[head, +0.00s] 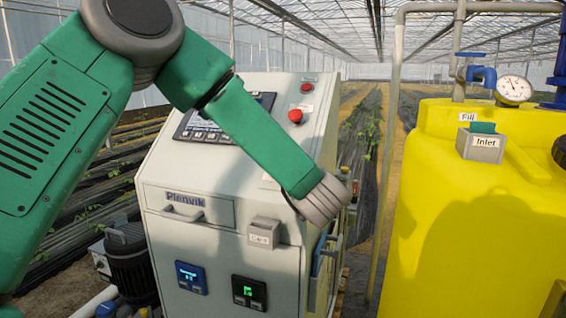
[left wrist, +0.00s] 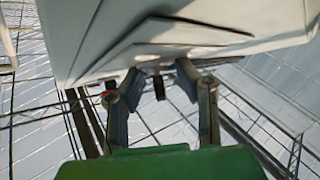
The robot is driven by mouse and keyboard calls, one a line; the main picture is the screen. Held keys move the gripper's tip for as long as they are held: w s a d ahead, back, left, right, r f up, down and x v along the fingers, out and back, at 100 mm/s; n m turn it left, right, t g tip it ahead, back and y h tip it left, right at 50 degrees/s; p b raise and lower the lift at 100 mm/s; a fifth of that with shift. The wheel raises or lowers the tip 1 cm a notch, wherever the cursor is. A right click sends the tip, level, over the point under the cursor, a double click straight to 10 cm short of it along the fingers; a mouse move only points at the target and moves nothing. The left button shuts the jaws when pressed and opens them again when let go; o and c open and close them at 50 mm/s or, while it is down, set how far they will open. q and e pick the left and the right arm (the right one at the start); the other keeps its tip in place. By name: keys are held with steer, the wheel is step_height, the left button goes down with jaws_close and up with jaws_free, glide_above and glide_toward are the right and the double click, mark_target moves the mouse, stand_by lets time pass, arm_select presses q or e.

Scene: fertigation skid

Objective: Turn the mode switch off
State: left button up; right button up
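My left arm, green, comes in from the left in the head view and crosses the front of a grey control cabinet (head: 215,235). Its grey wrist end is at the cabinet's right edge, and the fingers are hidden there. In the left wrist view my left gripper (left wrist: 157,80) has its two fingers apart, close under a pale cabinet surface (left wrist: 185,25). A small dark piece (left wrist: 160,88) shows between the fingers; I cannot tell whether it is the mode switch. I cannot pick out the mode switch in the head view. My right gripper is in neither view.
The cabinet top carries a red mushroom button (head: 295,116), a smaller red button (head: 307,87) and a dark screen (head: 205,120). Two small displays, blue (head: 190,277) and green (head: 248,292), sit low on its front. A yellow tank (head: 470,240) stands right, across a gap.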

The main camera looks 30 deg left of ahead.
arm_select(q)
steer(key=shift+s+d+r, duration=0.15)
steer(key=shift+s+d, duration=0.15)
steer(key=shift+d, duration=0.1)
glide_above(306, 246)
steer(key=s, duration=0.4)
steer(key=shift+d, duration=0.45)
steer(key=shift+a, duration=0.15)
